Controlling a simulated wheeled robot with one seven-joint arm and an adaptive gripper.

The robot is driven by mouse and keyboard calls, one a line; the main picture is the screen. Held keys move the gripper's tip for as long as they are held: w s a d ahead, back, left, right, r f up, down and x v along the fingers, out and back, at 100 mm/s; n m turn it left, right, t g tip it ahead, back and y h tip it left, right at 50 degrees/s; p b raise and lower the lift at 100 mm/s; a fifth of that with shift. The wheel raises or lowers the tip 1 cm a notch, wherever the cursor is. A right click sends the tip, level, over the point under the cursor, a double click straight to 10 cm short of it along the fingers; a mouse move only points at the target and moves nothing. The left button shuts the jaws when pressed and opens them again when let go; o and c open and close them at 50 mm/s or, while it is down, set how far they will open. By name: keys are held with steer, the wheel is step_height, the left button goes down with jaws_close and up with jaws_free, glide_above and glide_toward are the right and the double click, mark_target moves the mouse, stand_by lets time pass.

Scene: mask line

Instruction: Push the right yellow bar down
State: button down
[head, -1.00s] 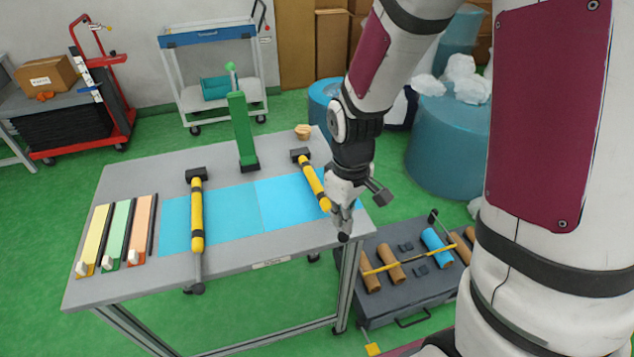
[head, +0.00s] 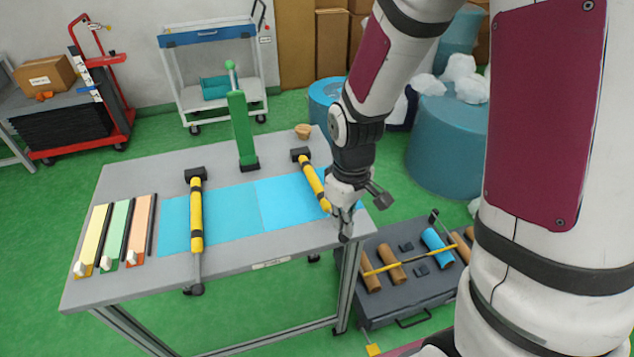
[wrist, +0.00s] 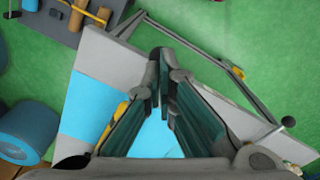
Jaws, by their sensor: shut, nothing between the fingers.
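The right yellow bar (head: 312,183) runs from a black block at the back of the table, across the blue sheet, toward the front right. Its front end is hidden behind my gripper. My gripper (head: 345,236) is shut and empty, pointing down at the table's front right edge by that end. I cannot tell whether they touch. In the wrist view the shut fingers (wrist: 163,60) meet over the table edge, and a strip of yellow bar (wrist: 121,111) shows beside the left finger. The left yellow bar (head: 197,222) reaches the table's front edge, ending in a dark knob.
The grey table (head: 130,180) holds a green upright post (head: 241,130) and coloured strips (head: 120,230) at the left. A dark case (head: 400,300) with brown and blue rolls stands right of the table. Blue drums (head: 450,150) stand behind my arm.

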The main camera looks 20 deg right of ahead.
steer(key=shift+f+b, duration=1.1)
steer(key=shift+f, duration=0.95)
step_height(320, 180, up, 6)
steer(key=p, duration=0.4)
steer(key=shift+r+p, duration=0.85)
steer(key=shift+r, duration=0.25)
steer(key=s+r+m+t, duration=0.2)
steer(key=s+r, duration=0.1)
steer(key=r, duration=0.5)
steer(key=s+r+m+t, duration=0.1)
steer(key=s+r, duration=0.1)
steer(key=r, duration=0.6)
steer(key=s+r+m+t, duration=0.2)
steer(key=s+r+m, duration=0.1)
steer(key=s+r, duration=0.5)
steer(key=shift+s+r+t, duration=0.25)
steer(key=shift+s+t, duration=0.05)
steer(key=shift+s, duration=0.7)
